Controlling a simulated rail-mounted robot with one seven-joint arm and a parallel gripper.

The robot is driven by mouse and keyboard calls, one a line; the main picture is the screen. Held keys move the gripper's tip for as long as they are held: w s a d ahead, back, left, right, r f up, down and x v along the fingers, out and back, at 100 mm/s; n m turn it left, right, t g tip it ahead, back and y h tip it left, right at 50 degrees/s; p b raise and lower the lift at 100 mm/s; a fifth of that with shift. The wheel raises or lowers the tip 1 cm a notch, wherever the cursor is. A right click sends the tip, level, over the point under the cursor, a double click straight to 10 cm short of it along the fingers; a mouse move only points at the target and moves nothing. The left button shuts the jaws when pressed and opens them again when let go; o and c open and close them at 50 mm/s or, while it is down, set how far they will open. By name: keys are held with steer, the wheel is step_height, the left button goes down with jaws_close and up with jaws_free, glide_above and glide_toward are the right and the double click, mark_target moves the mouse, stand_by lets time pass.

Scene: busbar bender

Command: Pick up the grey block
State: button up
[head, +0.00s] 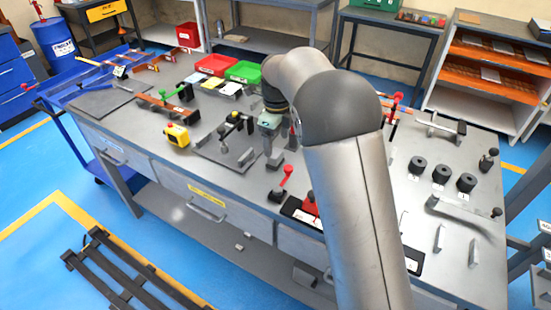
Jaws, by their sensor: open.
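My gripper (277,148) points down over the middle of the workbench, partly hidden by my own arm. It is open, and its fingers show only small and partly. A small grey block (276,161) appears just below the fingers, close to them. I cannot tell from this view whether the fingers stand around the block or above it.
The grey workbench (335,185) carries a black-handled fixture (232,140) and a yellow tape measure (177,135) left of my gripper. A red-handled clamp (282,185) stands in front. Red (215,65) and green (243,72) bins are behind. Black cylinders (441,174) stand right.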

mark_target(275, 153)
steer(key=shift+w+a+f+p, duration=0.1)
steer(key=shift+w+f+p, duration=0.05)
steer(key=shift+f, duration=1)
steer(key=shift+w+a+f+p, duration=0.1)
steer(key=shift+f+p, duration=0.05)
steer(key=shift+f, duration=0.95)
steer(key=shift+w+f+p, duration=0.15)
steer(key=shift+f, duration=1)
steer(key=c, duration=1.1)
